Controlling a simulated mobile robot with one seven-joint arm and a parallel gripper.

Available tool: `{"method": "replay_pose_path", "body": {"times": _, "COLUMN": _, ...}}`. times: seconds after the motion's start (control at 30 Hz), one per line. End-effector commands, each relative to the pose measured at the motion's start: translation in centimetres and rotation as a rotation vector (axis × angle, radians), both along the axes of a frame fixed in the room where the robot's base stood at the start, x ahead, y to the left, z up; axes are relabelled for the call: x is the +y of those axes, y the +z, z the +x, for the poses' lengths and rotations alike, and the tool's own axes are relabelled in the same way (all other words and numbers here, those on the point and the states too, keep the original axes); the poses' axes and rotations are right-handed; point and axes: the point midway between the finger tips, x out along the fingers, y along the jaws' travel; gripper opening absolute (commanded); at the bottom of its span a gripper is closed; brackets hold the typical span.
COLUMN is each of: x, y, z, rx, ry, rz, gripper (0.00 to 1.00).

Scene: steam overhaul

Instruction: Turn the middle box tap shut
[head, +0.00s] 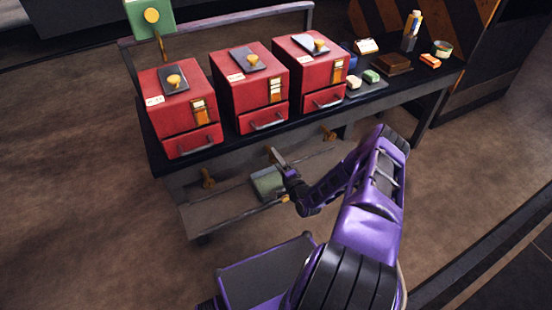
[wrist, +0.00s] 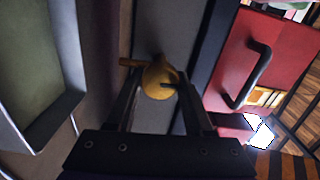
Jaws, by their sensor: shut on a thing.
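Three red boxes stand in a row on the dark cart; the middle box (head: 248,82) has a drawer with a bar handle. Below the boxes, brass taps sit on the cart's front side: the left tap (head: 207,178) and the right tap (head: 328,134) show clear. My gripper (head: 276,157) is at the cart front below the middle box and hides the middle tap in the head view. In the wrist view, my gripper (wrist: 158,78) has its fingers on both sides of the round brass middle tap (wrist: 159,82), shut on it. A short brass stub points left there.
A green bin (head: 267,183) sits on the lower shelf just under my gripper; it shows at left in the wrist view (wrist: 35,60). Soap-like blocks, a brown block and small containers stand at the cart's right end. A green sign (head: 150,16) stands behind the left box.

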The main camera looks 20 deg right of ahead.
Motion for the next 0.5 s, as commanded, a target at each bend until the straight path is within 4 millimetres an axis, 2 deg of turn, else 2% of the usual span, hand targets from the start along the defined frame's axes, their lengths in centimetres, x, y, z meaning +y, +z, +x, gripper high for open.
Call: {"method": "replay_pose_path", "body": {"times": 0.5, "x": 0.11, "y": -0.18, "z": -0.12, "rx": 0.007, "ry": 0.002, "rz": 0.103, "gripper": 0.0}}
